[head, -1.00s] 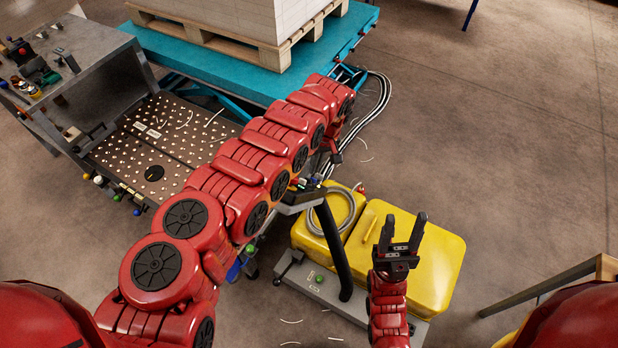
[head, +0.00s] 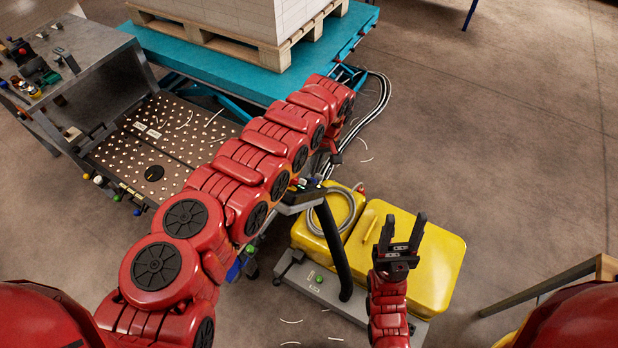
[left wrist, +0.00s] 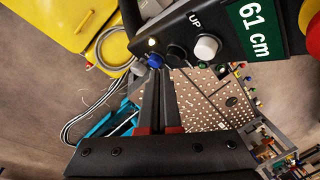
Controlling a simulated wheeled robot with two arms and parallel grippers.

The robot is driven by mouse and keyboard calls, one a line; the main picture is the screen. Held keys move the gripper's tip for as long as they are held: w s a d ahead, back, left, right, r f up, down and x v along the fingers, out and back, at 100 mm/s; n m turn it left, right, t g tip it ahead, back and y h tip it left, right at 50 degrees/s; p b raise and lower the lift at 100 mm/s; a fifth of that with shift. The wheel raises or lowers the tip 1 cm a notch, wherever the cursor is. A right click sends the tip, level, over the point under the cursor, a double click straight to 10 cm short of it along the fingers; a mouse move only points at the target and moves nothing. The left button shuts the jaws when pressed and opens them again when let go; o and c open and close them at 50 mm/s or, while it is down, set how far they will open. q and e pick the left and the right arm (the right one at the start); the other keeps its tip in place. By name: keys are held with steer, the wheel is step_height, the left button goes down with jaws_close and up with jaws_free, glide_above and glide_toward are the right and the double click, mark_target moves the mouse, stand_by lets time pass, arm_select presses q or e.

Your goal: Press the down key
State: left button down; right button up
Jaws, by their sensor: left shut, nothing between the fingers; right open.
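A dark control box (left wrist: 235,50) fills the upper right of the left wrist view. It carries a white button (left wrist: 207,47) near the word UP, a black button (left wrist: 176,55) and a blue button (left wrist: 155,61) in a row. I can read no DOWN label. My left gripper (left wrist: 159,72) is shut and empty, its tips close to the blue and black buttons; I cannot tell whether they touch. In the head view my left arm mostly hides that gripper and the box. My right gripper (head: 405,225) is open and empty above a yellow machine (head: 432,262).
The box bears a green 61 cm display (left wrist: 261,27) and a red knob at its right edge. A teal lift table (head: 345,42) holds a pallet (head: 225,42) with a pale stack. A grey workbench (head: 100,62) stands at left.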

arm_select(q)
steer(key=shift+s+a+p, duration=0.15)
steer(key=shift+s+p, duration=0.1)
steer(key=shift+p, duration=0.35)
steer(key=shift+s+f, duration=0.1)
steer(key=shift+f, duration=0.1)
steer(key=shift+s+a+f+p, duration=0.2)
steer(key=shift+s+f+p, duration=0.15)
steer(key=shift+p, duration=0.35)
stand_by(0.3)
steer(key=shift+w, duration=0.1)
steer(key=shift+w+d+r+b, duration=0.15)
steer(key=shift+w+b, duration=0.15)
steer(key=shift+b, duration=0.55)
steer(key=shift+w+d+r+b, duration=0.15)
steer(key=shift+w+r+b, duration=0.2)
steer(key=shift+b, duration=0.2)
steer(key=shift+r, duration=0.1)
